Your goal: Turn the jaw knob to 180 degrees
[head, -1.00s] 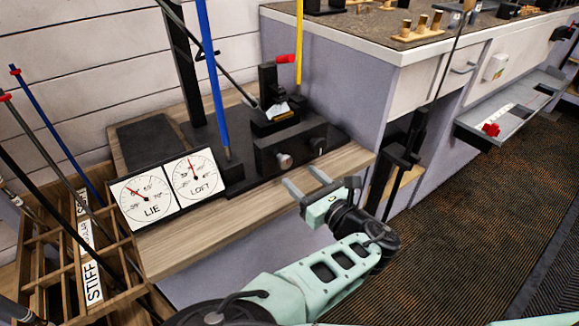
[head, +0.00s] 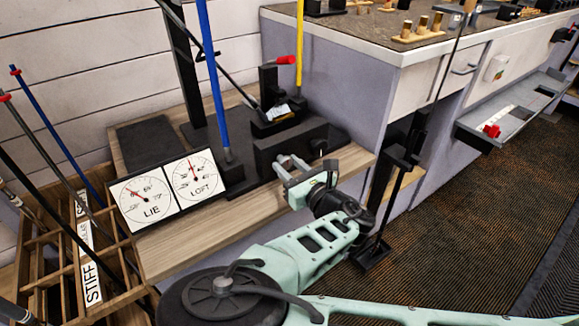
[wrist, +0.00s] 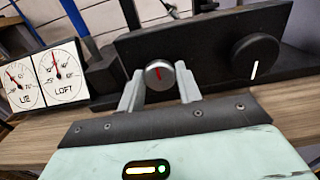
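A silver knob (wrist: 157,80) with a red mark pointing nearly straight up sits on the front of the black block (wrist: 205,40). A larger black knob (wrist: 256,58) with a white mark pointing down is to its right. No label shows which is the jaw knob. My gripper (wrist: 160,82) is open, with one finger on each side of the silver knob; I cannot tell whether either touches it. In the head view my gripper (head: 290,170) is at the block's front and mostly hides the silver knob.
LIE (head: 145,198) and LOFT (head: 194,178) dials stand left of the block on the wooden bench (head: 215,220). A blue shaft (head: 213,75) and a yellow shaft (head: 299,40) rise behind. A bin of clubs (head: 60,260) is at left.

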